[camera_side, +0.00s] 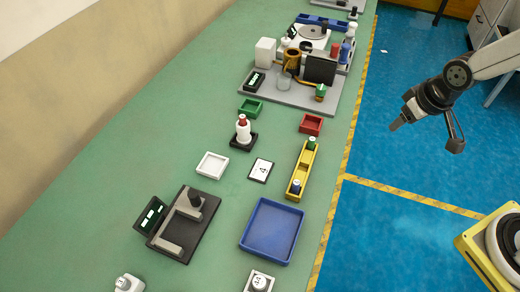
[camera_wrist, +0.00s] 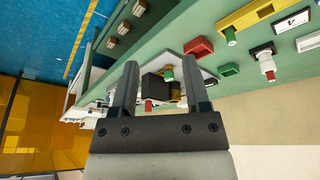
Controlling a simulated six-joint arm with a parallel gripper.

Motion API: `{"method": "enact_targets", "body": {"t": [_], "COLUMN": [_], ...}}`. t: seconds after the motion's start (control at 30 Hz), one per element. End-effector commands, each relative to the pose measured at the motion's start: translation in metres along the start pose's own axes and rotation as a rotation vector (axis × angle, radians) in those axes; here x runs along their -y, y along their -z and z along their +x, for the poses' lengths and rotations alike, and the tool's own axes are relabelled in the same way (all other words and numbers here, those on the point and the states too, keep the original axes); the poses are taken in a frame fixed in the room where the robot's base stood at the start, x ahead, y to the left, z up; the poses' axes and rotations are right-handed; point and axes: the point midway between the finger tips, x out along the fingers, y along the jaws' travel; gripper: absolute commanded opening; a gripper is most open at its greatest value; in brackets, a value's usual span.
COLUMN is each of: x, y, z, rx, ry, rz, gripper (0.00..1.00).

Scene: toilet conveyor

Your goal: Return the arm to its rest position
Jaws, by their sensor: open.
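My gripper (camera_side: 428,133) hangs in the air over the blue floor, to the right of the green table (camera_side: 120,165) in the side view. It is clear of the table and of everything on it. In the wrist view my gripper (camera_wrist: 157,85) shows two dark fingers standing apart with nothing held between them. The far workstation with its black box (camera_wrist: 153,87) appears beyond the gap between the fingers.
A blue tray (camera_side: 272,231), a yellow rack (camera_side: 300,172) with small vials, a red tray (camera_side: 311,124) and a white-bodied bottle (camera_side: 243,132) stand on the table. A grey station plate (camera_side: 300,97) is farther back. The floor around my gripper is free.

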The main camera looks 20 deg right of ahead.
Motion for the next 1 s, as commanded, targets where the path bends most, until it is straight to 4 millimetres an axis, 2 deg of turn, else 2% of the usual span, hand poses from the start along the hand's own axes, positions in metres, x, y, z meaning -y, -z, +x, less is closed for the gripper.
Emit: {"method": "enact_targets", "body": {"t": [0.1, 0.23, 1.0], "x": [-0.001, 0.000, 0.000], "y": [-0.025, -0.035, -0.034], "z": [-0.006, -0.009, -0.008], "rx": [0.067, 0.096, 0.095], "ry": [0.012, 0.020, 0.020], "rz": [0.042, 0.058, 0.058], "gripper": [0.60, 0.60, 0.60]}}
